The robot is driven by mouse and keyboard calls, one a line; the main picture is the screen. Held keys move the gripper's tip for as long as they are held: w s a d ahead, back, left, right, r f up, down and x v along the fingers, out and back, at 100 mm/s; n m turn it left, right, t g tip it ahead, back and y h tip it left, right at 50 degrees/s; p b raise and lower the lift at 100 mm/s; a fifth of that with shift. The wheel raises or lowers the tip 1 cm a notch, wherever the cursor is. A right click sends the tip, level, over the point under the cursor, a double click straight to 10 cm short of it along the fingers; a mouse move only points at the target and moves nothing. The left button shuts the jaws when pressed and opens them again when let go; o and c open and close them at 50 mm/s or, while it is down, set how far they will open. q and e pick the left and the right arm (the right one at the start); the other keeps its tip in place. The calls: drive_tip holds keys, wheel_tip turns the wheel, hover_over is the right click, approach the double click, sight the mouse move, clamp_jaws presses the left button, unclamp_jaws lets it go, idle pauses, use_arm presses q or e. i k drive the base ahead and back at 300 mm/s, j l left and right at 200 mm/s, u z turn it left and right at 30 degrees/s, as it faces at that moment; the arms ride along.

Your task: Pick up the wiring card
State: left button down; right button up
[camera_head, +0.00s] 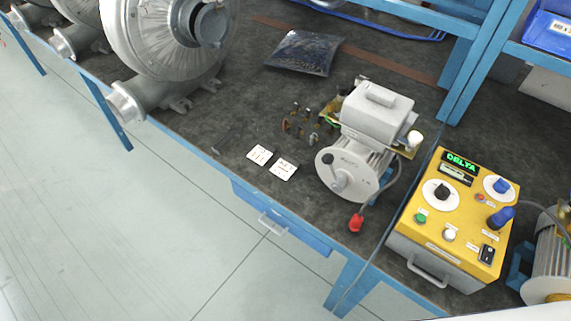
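Two small white cards with red and dark marks lie flat on the dark bench top near its front edge. The left card (260,155) and the right card (284,169) lie side by side, slightly apart. Their markings are too small to read, so I cannot tell which one is the wiring card. Nothing covers either card. Neither of my grippers is in view.
A grey motor (352,165) stands right of the cards, with small terminal parts (300,125) behind them. A yellow control box (457,215) stands further right. Large blowers (165,45) stand left. A dark bag (305,53) lies behind. A blue drawer (280,222) is below.

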sight(262, 152)
drive_tip(key=i+j, duration=0.15)
drive_tip(key=i+j+z, duration=0.2)
drive_tip(key=j, duration=0.15)
drive_tip(key=i+j+z, duration=0.2)
drive_tip(key=j, duration=0.15)
drive_tip(key=j+z, duration=0.2)
drive_tip(key=j, duration=0.15)
drive_tip(key=j+z, duration=0.2)
drive_tip(key=j, duration=0.2)
drive_tip(key=z, duration=0.45)
drive_tip(key=i+j, duration=0.05)
